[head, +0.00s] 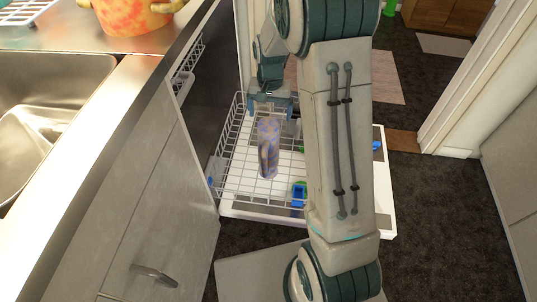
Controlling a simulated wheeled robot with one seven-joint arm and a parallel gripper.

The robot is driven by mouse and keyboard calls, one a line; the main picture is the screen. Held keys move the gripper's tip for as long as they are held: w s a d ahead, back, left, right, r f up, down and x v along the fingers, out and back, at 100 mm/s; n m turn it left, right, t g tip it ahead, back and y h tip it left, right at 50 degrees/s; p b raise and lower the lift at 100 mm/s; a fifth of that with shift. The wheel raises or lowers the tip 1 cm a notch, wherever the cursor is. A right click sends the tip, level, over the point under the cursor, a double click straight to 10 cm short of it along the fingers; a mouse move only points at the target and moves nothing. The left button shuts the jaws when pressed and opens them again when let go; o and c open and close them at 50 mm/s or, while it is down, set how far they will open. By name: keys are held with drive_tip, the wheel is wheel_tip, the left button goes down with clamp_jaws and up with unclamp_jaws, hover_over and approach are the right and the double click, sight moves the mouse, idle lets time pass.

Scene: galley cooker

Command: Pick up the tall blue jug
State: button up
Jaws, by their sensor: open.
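A tall blue-purple jug with tan patches (268,148) stands upright in the white wire rack (233,187) of the pulled-down dishwasher. My gripper (270,110) is open and points down, its fingers spread to either side above the jug's top. I cannot tell whether it touches the jug. No handle can be made out on the jug.
A small blue and green item (299,192) sits in the rack near its front, partly behind my arm. The open dishwasher door (388,205) lies low over the dark floor. A counter with a sink (45,100) and an orange pot (135,15) is at left.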

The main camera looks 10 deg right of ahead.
sight(270, 126)
wheel_tip(270, 126, down, 6)
drive_tip(key=shift+f+b, duration=0.25)
drive_tip(key=shift+b, duration=0.65)
drive_tip(key=f+b, duration=0.1)
drive_tip(key=f, duration=0.1)
drive_tip(key=f+b, duration=0.1)
drive_tip(key=f, duration=0.2)
drive_tip(key=shift+w+a+f+b, duration=0.1)
drive_tip(key=shift+w+a+b, duration=0.1)
drive_tip(key=shift+b, duration=0.2)
drive_tip(key=c, duration=1.5)
